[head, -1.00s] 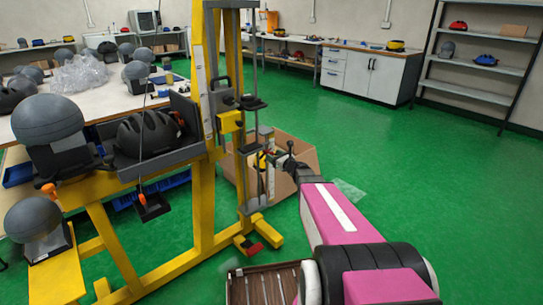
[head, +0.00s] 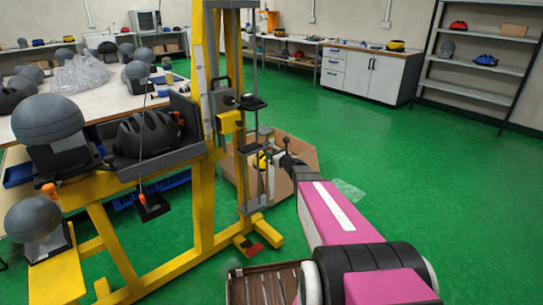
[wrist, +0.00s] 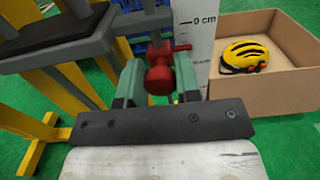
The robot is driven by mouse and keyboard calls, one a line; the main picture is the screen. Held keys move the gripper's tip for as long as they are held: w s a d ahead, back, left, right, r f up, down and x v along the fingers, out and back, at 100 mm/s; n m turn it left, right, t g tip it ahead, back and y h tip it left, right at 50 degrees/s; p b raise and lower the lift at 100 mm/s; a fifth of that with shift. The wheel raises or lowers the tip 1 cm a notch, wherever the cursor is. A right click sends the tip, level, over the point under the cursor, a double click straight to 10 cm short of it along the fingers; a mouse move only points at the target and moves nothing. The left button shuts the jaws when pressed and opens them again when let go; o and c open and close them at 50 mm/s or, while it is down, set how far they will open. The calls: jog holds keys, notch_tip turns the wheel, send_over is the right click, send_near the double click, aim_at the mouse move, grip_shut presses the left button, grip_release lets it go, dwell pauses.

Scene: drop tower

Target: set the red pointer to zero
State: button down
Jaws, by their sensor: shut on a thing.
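The red pointer (wrist: 158,74) is a small clamp with a round knob, seen in the wrist view. My gripper (wrist: 160,88) is shut on it, with one green finger on each side of the knob. A thin red arm reaches right toward the white scale (wrist: 201,62). The scale's "0 cm" mark shows above that arm in the picture. In the head view my gripper (head: 281,158) is at the lower part of the yellow drop tower (head: 203,205). The pointer is too small and covered to make out there.
A cardboard box (wrist: 285,92) with a yellow helmet (wrist: 245,56) stands right of the scale. Grey tower plates (wrist: 75,40) are close on the left. A black helmet (head: 147,134) sits on the tower's carriage. The green floor to the right is open.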

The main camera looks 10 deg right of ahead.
jog(key=shift+r, duration=1.4)
jog(key=c, duration=0.8)
grip_release()
jog(key=shift+f, duration=0.1)
notch_tip(320, 180, down, 4)
jog(key=shift+s+r, duration=0.1)
jog(key=v, duration=1.1)
jog(key=s+a+f+n+g+y, duration=0.1)
jog(key=s+a+f+n+g, duration=0.2)
jog(key=s+a+n+g, duration=0.75)
jog(key=shift+s+d+f+n+g+h, duration=0.15)
jog(key=shift+s+f+n+g+h, duration=0.7)
jog(key=shift+n, duration=1.5)
jog(key=shift+s+d+f+n+g+h, duration=0.15)
jog(key=shift+s+f+n+g+h, duration=0.45)
jog(key=shift+s+n+h, duration=1.25)
jog(key=shift+s+d+f+n+g+h, duration=0.3)
jog(key=shift+s+f+n, duration=0.65)
jog(key=shift+n, duration=1.9)
